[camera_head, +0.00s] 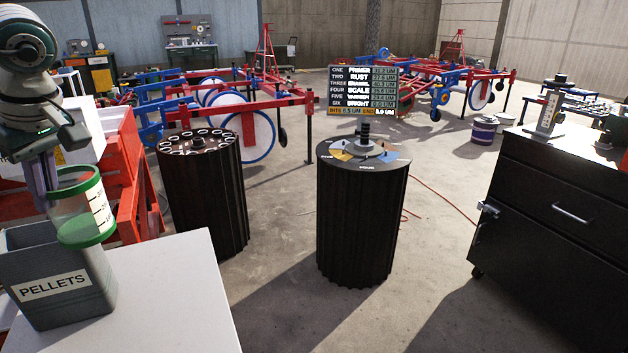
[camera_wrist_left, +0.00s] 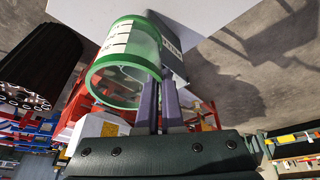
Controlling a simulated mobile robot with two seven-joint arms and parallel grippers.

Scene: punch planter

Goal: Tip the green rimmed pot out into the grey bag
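The green rimmed pot (camera_head: 84,207) is a clear cylinder with black marks on a white scale, a green rim and a green lower end. It hangs slightly tilted in front of the upper right part of the grey bag (camera_head: 56,290), which is labelled PELLETS and stands on a white table. My left gripper (camera_head: 49,188) is shut on the pot's side near the rim. In the left wrist view the fingers (camera_wrist_left: 160,100) meet the pot (camera_wrist_left: 128,62) at its edge. I see no contents clearly. The bag's opening is partly hidden behind the pot. My right gripper is out of view.
The white table (camera_head: 180,300) is bare right of the bag. Two black ribbed drums (camera_head: 205,195) and (camera_head: 361,220) stand beyond it. A red stand (camera_head: 125,180) is behind the bag. A black cabinet (camera_head: 550,215) is at the right, with open floor between.

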